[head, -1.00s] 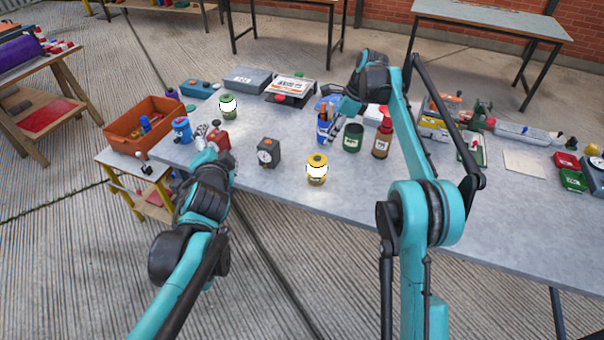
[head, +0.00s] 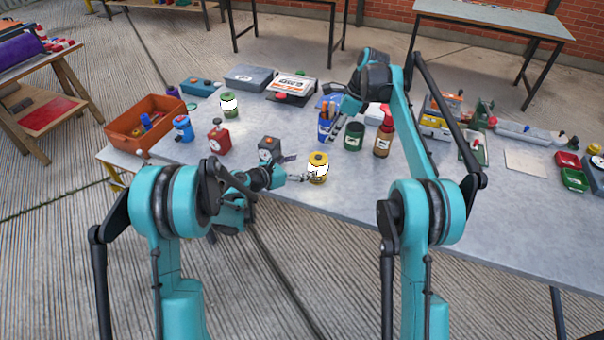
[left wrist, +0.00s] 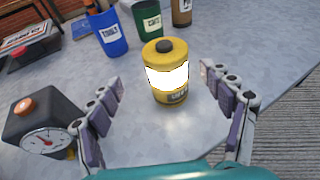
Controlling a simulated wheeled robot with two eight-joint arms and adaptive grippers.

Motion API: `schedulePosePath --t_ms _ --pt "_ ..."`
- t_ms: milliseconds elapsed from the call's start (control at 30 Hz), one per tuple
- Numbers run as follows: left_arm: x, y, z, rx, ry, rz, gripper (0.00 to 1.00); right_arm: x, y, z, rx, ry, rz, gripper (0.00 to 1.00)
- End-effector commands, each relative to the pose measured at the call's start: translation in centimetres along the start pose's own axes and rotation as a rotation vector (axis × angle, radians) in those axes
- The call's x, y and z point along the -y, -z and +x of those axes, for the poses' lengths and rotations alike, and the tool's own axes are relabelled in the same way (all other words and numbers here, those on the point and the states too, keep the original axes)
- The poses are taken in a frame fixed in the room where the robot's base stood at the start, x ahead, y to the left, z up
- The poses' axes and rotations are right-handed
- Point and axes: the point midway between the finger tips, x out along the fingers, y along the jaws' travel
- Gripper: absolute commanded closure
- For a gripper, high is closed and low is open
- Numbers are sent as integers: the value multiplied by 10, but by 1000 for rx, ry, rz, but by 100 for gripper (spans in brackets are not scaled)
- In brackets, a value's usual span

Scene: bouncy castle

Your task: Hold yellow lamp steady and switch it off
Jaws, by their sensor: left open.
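The yellow lamp (head: 318,160) stands upright near the table's front edge, its middle band glowing white. It also shows in the left wrist view (left wrist: 165,48), with a dark button (left wrist: 164,46) on its yellow top. My left gripper (head: 306,173) is open, its fingers low on either side of the lamp in the left wrist view; I see a gap on both sides. My right gripper (head: 336,128) hangs beside the blue cup (head: 325,124), well behind the lamp; its fingers are too small to tell open from shut.
A dark timer with a dial (head: 270,149) stands just left of the lamp. The table (head: 420,215) is clear to the lamp's right.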

Motion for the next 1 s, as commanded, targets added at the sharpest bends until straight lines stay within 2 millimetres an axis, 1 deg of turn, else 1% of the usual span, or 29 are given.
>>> schedulePosePath --t_ms 33,100,200,267,600,700,833,1000 --pt "1 12 3 -26 14 28 20 0 0 0 0 0 0 66" --pt "2 24 6 -51 29 59 20 0 0 0 0 0 0 66" --pt "4 32 12 -68 40 78 20 0 0 0 0 0 0 66" --pt "4 33 18 -72 43 82 20 0 0 0 0 0 0 66" --pt "6 36 69 -69 41 80 20 0 0 0 0 0 0 66" --pt "7 36 78 -70 41 79 20 0 0 0 0 0 0 66" --pt "6 37 84 -69 39 78 20 0 0 0 0 0 0 66" --pt "6 36 85 -69 39 78 20 0 0 0 0 0 0 66"
